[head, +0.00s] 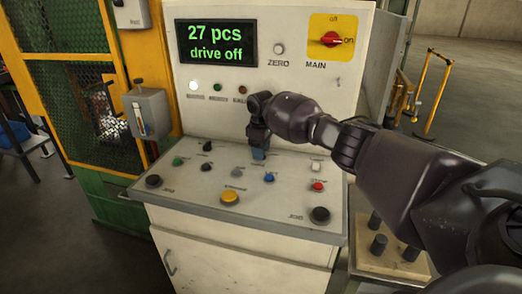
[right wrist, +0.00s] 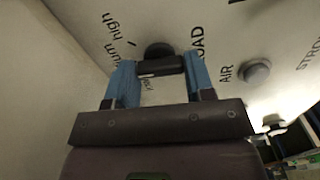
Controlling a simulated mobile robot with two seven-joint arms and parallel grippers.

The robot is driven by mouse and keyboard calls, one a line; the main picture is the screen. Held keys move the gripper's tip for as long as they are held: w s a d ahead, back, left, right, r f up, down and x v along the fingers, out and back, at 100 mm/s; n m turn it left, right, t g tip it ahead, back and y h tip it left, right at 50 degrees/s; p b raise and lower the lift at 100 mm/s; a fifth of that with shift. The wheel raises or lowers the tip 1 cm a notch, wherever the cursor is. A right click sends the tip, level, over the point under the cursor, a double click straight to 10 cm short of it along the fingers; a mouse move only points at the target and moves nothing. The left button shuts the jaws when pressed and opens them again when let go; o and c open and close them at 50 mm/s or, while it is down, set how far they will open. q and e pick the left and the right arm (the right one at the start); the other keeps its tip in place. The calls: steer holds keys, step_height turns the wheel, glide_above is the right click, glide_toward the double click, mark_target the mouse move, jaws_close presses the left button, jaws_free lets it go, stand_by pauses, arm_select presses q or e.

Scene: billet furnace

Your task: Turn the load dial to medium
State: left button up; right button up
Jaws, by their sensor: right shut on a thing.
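My right gripper (head: 258,150) is at the back of the console's sloped desk, below the upright panel, and hides the load dial in the head view. In the right wrist view, its two blue fingers (right wrist: 160,68) are shut on the dark load dial (right wrist: 158,50), one on each side of its bar. The printed words "high", the end of "medium" and part of "LOAD" show around the dial. More lettering by the bar is partly covered. I cannot tell which mark the dial points at. My left gripper is not in view.
The display (head: 216,43) reads "27 pcs, drive off". A red main switch (head: 330,39) sits on a yellow plate. Several buttons, including a yellow one (head: 230,197) and a red one (head: 318,186), stand on the desk. An AIR knob (right wrist: 256,72) is right of the dial.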

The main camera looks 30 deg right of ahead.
steer(key=shift+n, duration=0.5)
steer(key=o, duration=0.9)
steer(key=shift+r, duration=0.6)
steer(key=shift+r+p, duration=0.5)
steer(key=shift+r, duration=4.3)
